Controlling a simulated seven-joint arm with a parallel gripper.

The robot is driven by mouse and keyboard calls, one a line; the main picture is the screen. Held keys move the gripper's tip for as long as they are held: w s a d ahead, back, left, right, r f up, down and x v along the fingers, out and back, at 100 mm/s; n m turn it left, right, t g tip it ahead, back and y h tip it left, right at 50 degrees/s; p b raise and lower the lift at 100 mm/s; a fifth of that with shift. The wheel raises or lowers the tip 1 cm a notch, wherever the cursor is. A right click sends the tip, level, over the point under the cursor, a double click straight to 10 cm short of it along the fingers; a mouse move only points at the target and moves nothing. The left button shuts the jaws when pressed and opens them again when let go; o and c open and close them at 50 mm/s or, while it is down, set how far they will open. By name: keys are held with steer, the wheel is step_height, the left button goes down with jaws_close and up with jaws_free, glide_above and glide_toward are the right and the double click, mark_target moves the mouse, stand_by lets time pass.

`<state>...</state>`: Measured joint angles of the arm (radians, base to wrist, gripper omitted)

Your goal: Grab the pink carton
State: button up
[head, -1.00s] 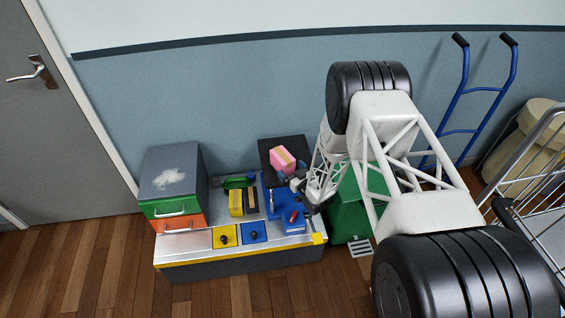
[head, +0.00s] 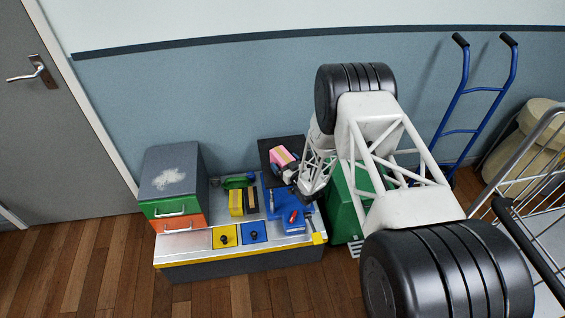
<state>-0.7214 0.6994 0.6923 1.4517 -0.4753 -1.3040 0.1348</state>
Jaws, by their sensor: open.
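The pink carton (head: 281,156) has a yellowish band and sits on the black surface (head: 268,147) at the back right of the workbench. My gripper (head: 287,171) is at the carton's front right side, very close to it, and partly overlaps its lower edge in the picture. The jaws are open. Whether a finger touches the carton is too small to tell.
A blue stand (head: 277,205) with a red item is just in front of the gripper. Yellow and dark blocks (head: 236,203) and a drawer cabinet (head: 172,180) are to the left. A green bin (head: 345,205) stands at the right, below my arm.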

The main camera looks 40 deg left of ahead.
stand_by(0.3)
steer(key=c, duration=1.3)
steer(key=shift+r, duration=0.25)
steer(key=shift+d+r, duration=0.1)
steer(key=v, duration=3.2)
steer(key=shift+s, duration=0.1)
